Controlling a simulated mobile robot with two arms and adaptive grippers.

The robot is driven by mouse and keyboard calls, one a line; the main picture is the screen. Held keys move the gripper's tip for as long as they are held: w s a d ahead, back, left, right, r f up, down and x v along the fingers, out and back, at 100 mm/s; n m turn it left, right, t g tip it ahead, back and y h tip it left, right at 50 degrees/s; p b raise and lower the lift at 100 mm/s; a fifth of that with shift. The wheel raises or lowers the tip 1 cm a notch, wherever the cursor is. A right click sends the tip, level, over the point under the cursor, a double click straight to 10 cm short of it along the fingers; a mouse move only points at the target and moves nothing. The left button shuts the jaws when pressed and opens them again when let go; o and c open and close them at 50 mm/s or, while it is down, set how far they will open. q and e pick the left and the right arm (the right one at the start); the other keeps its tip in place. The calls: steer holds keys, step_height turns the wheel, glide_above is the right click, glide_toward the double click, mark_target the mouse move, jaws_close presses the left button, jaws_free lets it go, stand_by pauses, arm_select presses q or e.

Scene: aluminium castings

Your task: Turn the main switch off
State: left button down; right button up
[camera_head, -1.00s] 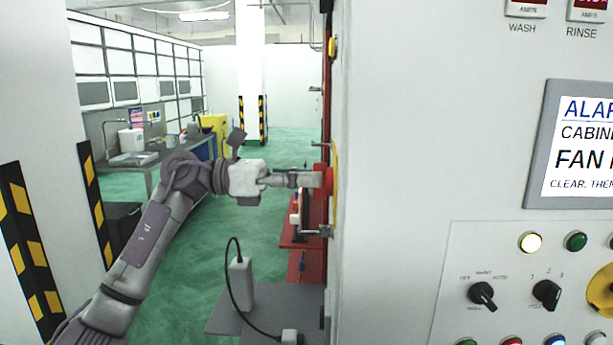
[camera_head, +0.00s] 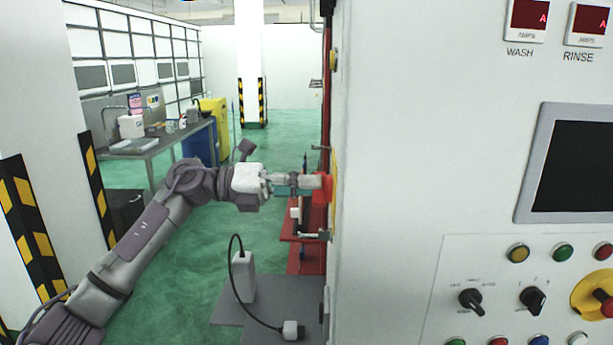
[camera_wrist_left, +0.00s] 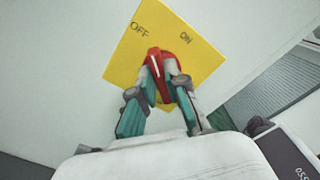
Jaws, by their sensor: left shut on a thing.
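The main switch is a red rotary handle (camera_wrist_left: 156,62) on a yellow plate (camera_wrist_left: 125,55) marked OFF and ON, in the left wrist view. The white line on the handle leans toward the OFF side. My left gripper (camera_wrist_left: 162,80) is shut on the red handle, one finger on each side. In the head view the red switch (camera_head: 320,190) sticks out from the cabinet's left side, with my left gripper (camera_head: 308,182) at it. The yellow plate shows there only as a thin edge. My right gripper is not in view.
The cabinet's front panel (camera_head: 420,150) fills the right, with a dark screen (camera_head: 575,165), unlit lamps and knobs. A grey platform (camera_head: 265,308) with a white box and cable stands below my left arm. A striped pillar (camera_head: 35,235) stands at left.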

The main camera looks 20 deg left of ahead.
arm_select(q)
steer(key=shift+r+n+p, duration=0.15)
steer(key=shift+n+p, duration=0.2)
steer(key=shift+n, duration=0.25)
steer(key=shift+w, duration=0.1)
steer(key=c, duration=1.2)
jaws_free()
steer(key=shift+a, duration=0.1)
steer(key=v, duration=1.2)
